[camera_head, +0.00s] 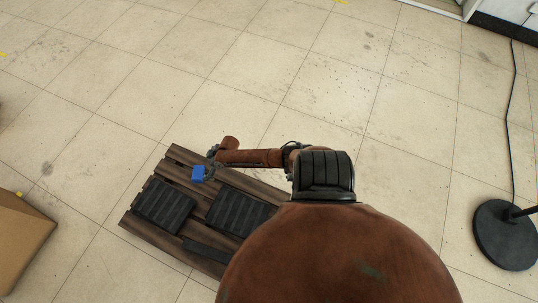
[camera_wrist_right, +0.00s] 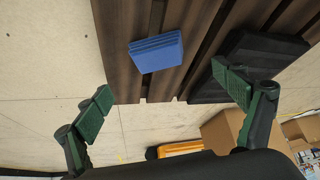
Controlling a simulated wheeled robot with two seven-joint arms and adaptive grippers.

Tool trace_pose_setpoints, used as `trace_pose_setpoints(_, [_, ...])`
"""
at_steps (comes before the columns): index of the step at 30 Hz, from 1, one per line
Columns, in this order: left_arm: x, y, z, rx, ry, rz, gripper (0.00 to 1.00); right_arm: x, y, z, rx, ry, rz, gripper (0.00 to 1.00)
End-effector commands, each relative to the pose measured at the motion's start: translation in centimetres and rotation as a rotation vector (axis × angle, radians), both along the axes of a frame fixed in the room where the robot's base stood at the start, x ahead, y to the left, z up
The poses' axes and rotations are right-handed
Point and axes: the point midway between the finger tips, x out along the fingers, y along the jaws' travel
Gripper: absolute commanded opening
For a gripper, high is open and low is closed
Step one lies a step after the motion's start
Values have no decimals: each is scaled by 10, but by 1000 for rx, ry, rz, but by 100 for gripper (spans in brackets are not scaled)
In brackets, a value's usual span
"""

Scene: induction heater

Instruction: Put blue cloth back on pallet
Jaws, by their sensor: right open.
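The blue cloth (camera_head: 199,173) is a small folded block at the upper part of the wooden pallet (camera_head: 180,158). In the right wrist view the cloth (camera_wrist_right: 155,53) lies on the brown slats of the pallet (camera_wrist_right: 118,45), near their ends. My right gripper (camera_head: 212,163) is beside the cloth, partly hidden by its own arm. In the right wrist view its green-padded fingers (camera_wrist_right: 168,86) are wide apart with nothing between them, and the cloth is beyond the fingertips, apart from them. My left gripper is not in view.
Black ribbed pads (camera_head: 165,205) lie on the pallet. A cardboard box (camera_head: 20,238) stands at the left edge. A round black stand base (camera_head: 505,235) and a cable are at the right. The tiled floor beyond the pallet is clear.

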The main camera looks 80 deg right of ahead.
Motion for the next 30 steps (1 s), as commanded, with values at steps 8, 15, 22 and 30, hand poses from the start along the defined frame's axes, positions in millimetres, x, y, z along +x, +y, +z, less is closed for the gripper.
trace_pose_setpoints(8, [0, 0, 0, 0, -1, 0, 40, -123, 115, -37, 52, 201, 123, 89])
trace_pose_setpoints(15, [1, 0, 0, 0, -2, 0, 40, -284, 228, 2, 60, 433, 149, 89])
trace_pose_setpoints(22, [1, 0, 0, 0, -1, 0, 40, -372, 255, 78, 18, 561, 30, 89])
trace_pose_setpoints(30, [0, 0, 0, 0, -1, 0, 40, -393, 254, 105, -2, 595, -25, 89])
